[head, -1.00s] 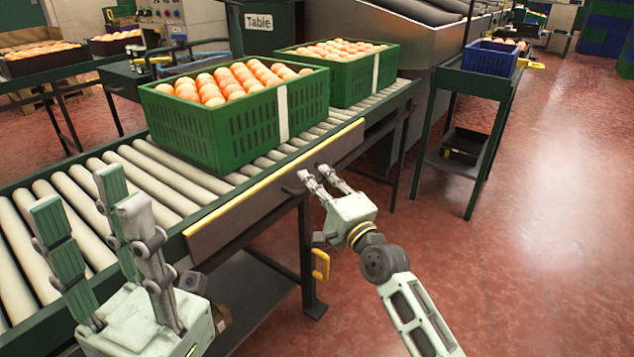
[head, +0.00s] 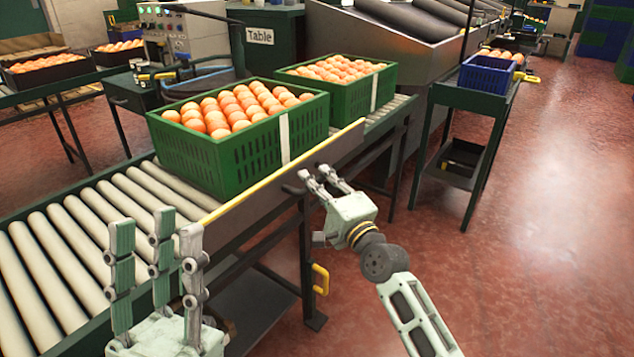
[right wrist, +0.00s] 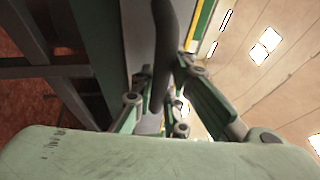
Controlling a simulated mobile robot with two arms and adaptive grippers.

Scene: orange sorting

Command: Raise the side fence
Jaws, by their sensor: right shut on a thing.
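The side fence (head: 328,160) is a dark plate with a yellow top edge along the near side of the roller conveyor. It stands above the rollers and hides the foot of the nearer crate. My right gripper (head: 318,178) is at the fence's outer face, shut on its dark handle (head: 291,189). In the right wrist view the dark handle bar (right wrist: 165,50) runs between the fingers of my right gripper (right wrist: 163,105). My left gripper (head: 152,240) is open and empty, fingers pointing up, in front of the rollers at the lower left.
A green crate (head: 190,160) full of orange round items stands on the rollers (head: 70,240) behind the fence, with a second green crate (head: 350,100) beyond it. A yellow handle (head: 320,279) is on the conveyor's leg. A cart with a blue crate (head: 487,76) stands right. The floor at right is clear.

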